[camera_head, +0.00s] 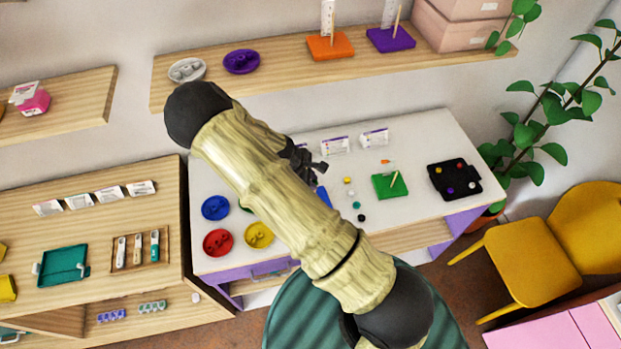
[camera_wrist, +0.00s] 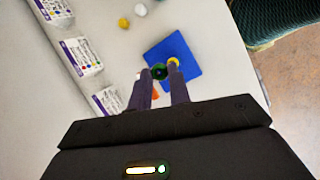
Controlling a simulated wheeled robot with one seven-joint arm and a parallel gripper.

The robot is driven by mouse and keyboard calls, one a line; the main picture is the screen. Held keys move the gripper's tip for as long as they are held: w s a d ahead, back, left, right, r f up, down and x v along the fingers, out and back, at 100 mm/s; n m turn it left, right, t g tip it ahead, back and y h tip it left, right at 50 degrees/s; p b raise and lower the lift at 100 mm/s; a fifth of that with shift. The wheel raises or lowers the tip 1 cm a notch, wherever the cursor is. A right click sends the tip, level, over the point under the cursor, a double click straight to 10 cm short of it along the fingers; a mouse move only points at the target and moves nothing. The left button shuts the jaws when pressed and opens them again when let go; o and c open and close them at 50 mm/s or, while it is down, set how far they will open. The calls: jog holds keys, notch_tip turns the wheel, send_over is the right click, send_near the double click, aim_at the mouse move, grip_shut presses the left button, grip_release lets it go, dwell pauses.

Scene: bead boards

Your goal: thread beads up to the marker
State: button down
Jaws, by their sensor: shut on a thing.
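My gripper (camera_wrist: 161,72) is shut on a small dark green bead (camera_wrist: 160,73), held between the fingertips with its dark hole showing. In the wrist view the blue board (camera_wrist: 187,58) lies just beyond and below the fingertips. A yellow bit (camera_wrist: 173,61) shows beside the right fingertip; I cannot tell whether it is a bead on a peg. An orange bit (camera_wrist: 155,96) shows between the fingers. In the head view my gripper (camera_head: 316,168) is partly hidden, and the blue board (camera_head: 324,196) is mostly behind my arm. A green board (camera_head: 386,187) with an upright peg stands to the right.
A black tray (camera_head: 447,191) holds several beads. Blue (camera_head: 215,208), red (camera_head: 217,243) and yellow (camera_head: 258,235) dishes stand left. Cards (camera_head: 335,145) stand along the back.

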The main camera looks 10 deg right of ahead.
jog(key=shift+s+d+f, duration=0.15)
jog(key=shift+f, duration=0.35)
jog(key=shift+a, duration=0.2)
jog(key=shift+s+d, duration=0.1)
jog(key=shift+d, duration=0.1)
jog(key=shift+a, duration=0.15)
dwell(1.1)
jog(key=shift+f+b, duration=1.15)
jog(key=shift+f, duration=0.55)
dwell(0.7)
jog(key=c, duration=1.2)
grip_release()
jog(key=shift+c, duration=0.2)
